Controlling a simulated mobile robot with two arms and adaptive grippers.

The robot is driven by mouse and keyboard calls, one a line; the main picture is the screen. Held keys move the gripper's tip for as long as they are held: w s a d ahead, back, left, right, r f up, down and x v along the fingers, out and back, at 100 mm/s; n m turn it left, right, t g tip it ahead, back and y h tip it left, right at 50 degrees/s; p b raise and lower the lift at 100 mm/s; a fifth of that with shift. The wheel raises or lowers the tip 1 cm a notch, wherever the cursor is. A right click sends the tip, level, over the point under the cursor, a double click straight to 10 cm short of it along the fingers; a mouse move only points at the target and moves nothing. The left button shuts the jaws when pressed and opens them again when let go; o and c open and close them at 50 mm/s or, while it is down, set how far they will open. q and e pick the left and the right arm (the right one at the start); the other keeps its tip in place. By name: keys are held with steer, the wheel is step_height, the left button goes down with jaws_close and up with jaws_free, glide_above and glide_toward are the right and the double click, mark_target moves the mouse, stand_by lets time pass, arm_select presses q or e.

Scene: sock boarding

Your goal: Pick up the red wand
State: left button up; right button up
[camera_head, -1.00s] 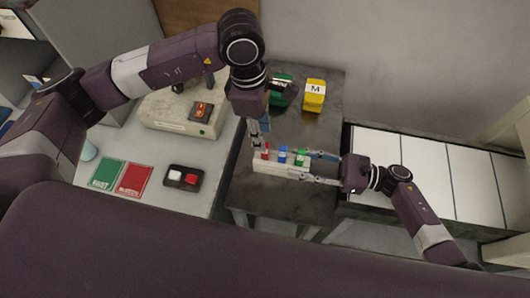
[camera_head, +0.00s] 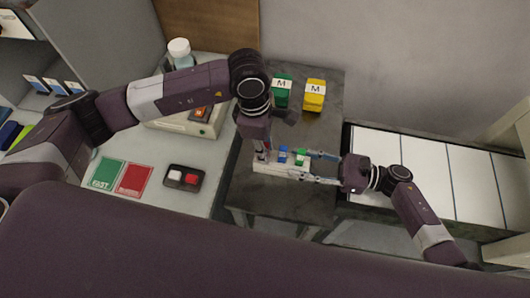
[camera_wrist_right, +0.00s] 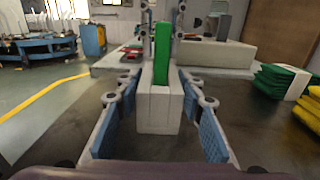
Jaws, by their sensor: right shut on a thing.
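The red wand (camera_head: 264,156) stands at the left end of a white holder block (camera_head: 268,168). A blue wand (camera_head: 283,156) and a green wand (camera_head: 300,157) stand beside it. My left gripper (camera_head: 262,152) points down at the red wand and partly covers it. Its fingers also show behind the green wand (camera_wrist_right: 162,52) in the right wrist view, and whether they grip is unclear. My right gripper (camera_head: 313,167) is shut on the holder's right end, with its blue pads on either side. The red wand is hidden in the right wrist view.
Green folded cloth (camera_head: 282,90) and yellow folded cloth (camera_head: 314,95) lie at the back of the dark table (camera_head: 285,202). A switch box (camera_head: 184,178) and green and red cards lie on the left counter. White panels (camera_head: 424,180) are on the right.

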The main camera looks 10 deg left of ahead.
arm_select(q)
jaws_close()
steer(key=shift+r, duration=0.15)
step_height(320, 180, up, 10)
steer(key=shift+f, duration=0.1)
stand_by(0.3)
arm_select(e)
steer(key=o, duration=1.4)
